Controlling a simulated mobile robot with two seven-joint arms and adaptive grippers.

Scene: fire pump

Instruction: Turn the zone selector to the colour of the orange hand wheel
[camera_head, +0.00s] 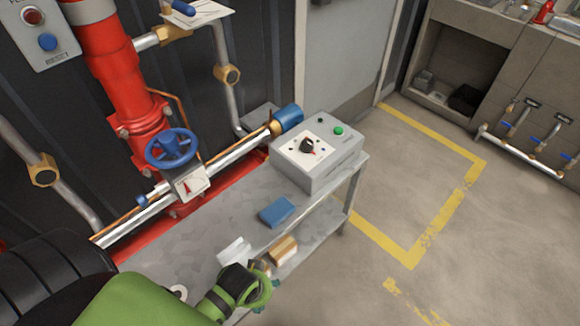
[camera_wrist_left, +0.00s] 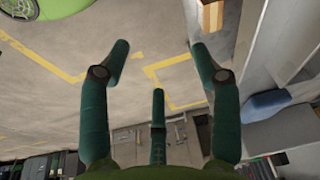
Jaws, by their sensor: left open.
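The zone selector appears to be the black knob (camera_head: 306,145) on a white plate atop a grey control box (camera_head: 319,178). A small red mark shows by the knob; the other colour marks are too small to read. The hand wheel (camera_head: 171,148) on the red pipework looks blue, not orange. My left gripper (camera_head: 262,291) is at the front edge of the bench, below and left of the box, well apart from the knob. In the left wrist view its fingers (camera_wrist_left: 157,95) are spread, with nothing between them. My right gripper is not in view.
A green button (camera_head: 338,131) sits on the box beside the plate. A blue block (camera_head: 277,212) lies on the grey bench (camera_head: 190,250) between gripper and box. A silver pipe with a blue end (camera_head: 287,117) runs behind. Floor with yellow lines (camera_head: 440,225) is clear at right.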

